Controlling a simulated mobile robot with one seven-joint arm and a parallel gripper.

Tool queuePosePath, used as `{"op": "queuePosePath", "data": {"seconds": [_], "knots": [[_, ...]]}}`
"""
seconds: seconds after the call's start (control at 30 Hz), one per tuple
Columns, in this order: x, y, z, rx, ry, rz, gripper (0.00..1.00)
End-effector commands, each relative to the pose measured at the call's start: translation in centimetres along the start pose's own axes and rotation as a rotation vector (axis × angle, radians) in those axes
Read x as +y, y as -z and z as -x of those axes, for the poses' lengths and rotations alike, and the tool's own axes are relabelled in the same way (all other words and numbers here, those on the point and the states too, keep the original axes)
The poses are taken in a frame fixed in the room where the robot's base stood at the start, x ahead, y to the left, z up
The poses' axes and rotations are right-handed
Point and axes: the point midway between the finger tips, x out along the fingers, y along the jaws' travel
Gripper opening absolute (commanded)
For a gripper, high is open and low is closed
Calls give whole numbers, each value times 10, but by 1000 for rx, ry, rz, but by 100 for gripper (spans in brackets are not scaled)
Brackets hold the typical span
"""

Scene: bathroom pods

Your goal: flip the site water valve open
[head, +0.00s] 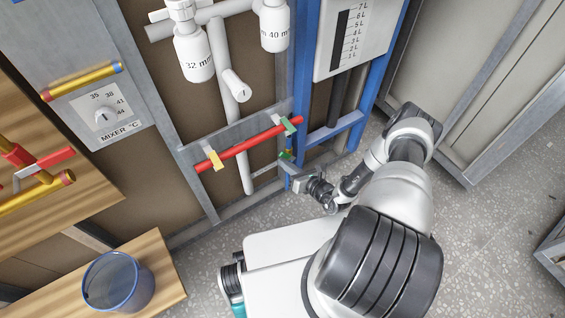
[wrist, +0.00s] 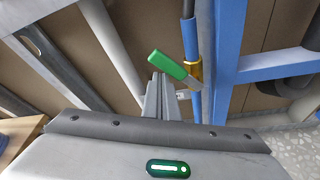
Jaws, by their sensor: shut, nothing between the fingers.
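The site water valve shows in the wrist view as a brass body (wrist: 194,72) on a thin blue pipe, with a green lever (wrist: 168,65). The lever sticks out to the upper left, across the pipe's line. In the head view its green lever (head: 286,155) is small, low beside the blue frame. My gripper (head: 293,178) is just below it there. In the wrist view my gripper (wrist: 160,82) has its fingers together and empty, with the tips right by the lever's underside. I cannot tell whether they touch it.
A red pipe (head: 240,148) with a yellow and a green handle crosses just above. The blue frame (head: 335,130) stands close on the right. A wooden bench with a blue bucket (head: 118,282) is at lower left. Speckled floor (head: 480,235) is clear on the right.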

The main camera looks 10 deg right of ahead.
Motion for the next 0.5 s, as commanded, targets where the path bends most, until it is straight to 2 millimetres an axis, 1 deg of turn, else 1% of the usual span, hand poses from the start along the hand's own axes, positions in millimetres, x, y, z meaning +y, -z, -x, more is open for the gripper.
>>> {"op": "queuePosePath", "data": {"seconds": [0.03, 0.33, 0.5], "knots": [[-1, -5, 3, -4, 2, 0, 0], [-8, -20, 9, -4, 1, 2, 0], [-7, -18, 9, -2, 0, 2, 0]]}}
